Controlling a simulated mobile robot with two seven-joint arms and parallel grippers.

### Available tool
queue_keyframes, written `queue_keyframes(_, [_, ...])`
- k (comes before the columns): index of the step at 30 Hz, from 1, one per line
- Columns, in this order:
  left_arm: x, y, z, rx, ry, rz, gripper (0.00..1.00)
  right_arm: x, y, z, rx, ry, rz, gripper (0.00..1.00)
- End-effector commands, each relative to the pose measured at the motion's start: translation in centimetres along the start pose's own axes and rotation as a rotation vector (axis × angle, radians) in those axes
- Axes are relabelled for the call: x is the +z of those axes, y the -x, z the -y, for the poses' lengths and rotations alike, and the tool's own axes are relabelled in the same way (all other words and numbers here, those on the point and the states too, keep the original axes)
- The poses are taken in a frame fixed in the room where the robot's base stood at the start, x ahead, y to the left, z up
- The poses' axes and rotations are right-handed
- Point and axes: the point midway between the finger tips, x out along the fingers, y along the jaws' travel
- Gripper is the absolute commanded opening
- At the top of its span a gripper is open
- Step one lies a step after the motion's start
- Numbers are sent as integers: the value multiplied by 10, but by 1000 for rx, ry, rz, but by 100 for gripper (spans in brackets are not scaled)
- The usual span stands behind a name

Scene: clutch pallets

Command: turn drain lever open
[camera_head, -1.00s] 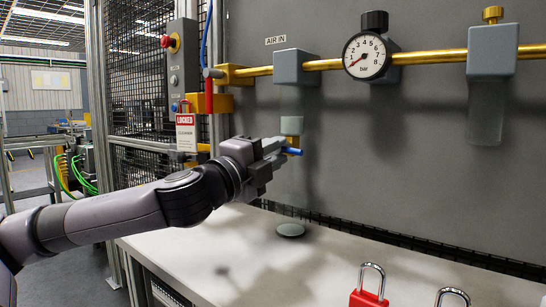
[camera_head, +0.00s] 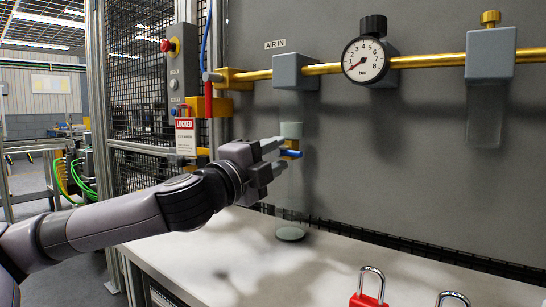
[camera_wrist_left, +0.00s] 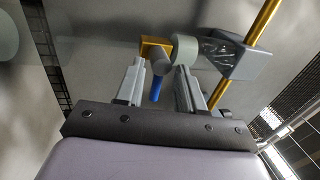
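The blue drain lever (camera_head: 290,154) sits on a small brass valve (camera_head: 293,144) under a pale grey-green cup (camera_head: 291,130) by the grey panel. My left gripper (camera_head: 280,157) is at the lever, its fingers spread apart. In the left wrist view the lever (camera_wrist_left: 156,89) shows in the gap between the two fingers of my left gripper (camera_wrist_left: 162,84), with space visible on both sides. The brass valve (camera_wrist_left: 154,47) and the cup (camera_wrist_left: 185,50) lie just beyond the fingertips. My right gripper is not in view.
A red padlock (camera_head: 368,290) stands at the front right. A brass pipe (camera_head: 435,59) with a pressure gauge (camera_head: 365,58) runs above. A LOCKED tag (camera_head: 185,135) hangs to the left.

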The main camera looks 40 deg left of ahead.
Motion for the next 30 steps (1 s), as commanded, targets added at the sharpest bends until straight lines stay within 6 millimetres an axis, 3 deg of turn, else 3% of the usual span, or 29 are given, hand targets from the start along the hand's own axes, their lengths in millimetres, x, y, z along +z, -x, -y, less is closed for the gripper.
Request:
queue_keyframes(11, [1, 14, -2, -2, -6, 1, 38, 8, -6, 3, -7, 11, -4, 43])
queue_keyframes(24, [0, 55, 0, -4, -5, 1, 38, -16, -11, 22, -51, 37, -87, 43])
queue_keyframes(30, [0, 68, 0, -1, -2, 0, 38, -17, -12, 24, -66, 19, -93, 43])
